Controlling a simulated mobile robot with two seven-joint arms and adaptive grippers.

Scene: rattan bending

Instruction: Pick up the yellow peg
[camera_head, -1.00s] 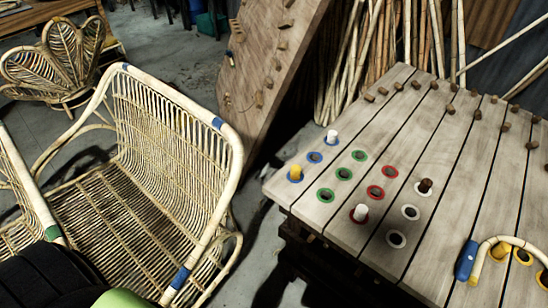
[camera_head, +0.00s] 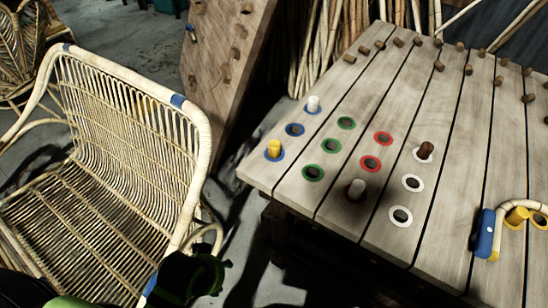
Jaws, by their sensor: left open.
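A yellow peg (camera_head: 274,148) stands upright in a blue-ringed hole at the left corner of the wooden table (camera_head: 330,205). Another yellow peg (camera_head: 515,216) stands at the right, beside a bent rattan piece (camera_head: 523,203) and a blue block (camera_head: 484,234). My left gripper (camera_head: 196,275), dark and partly in shadow, is at the bottom left, in front of the chair and below the left yellow peg in the picture. It is open, apart from the peg, and I see nothing held in it. My right gripper is out of view.
Several green, red and white ringed holes are empty. Brown pegs line the table's back. A rattan chair (camera_head: 120,165) stands left of the table.

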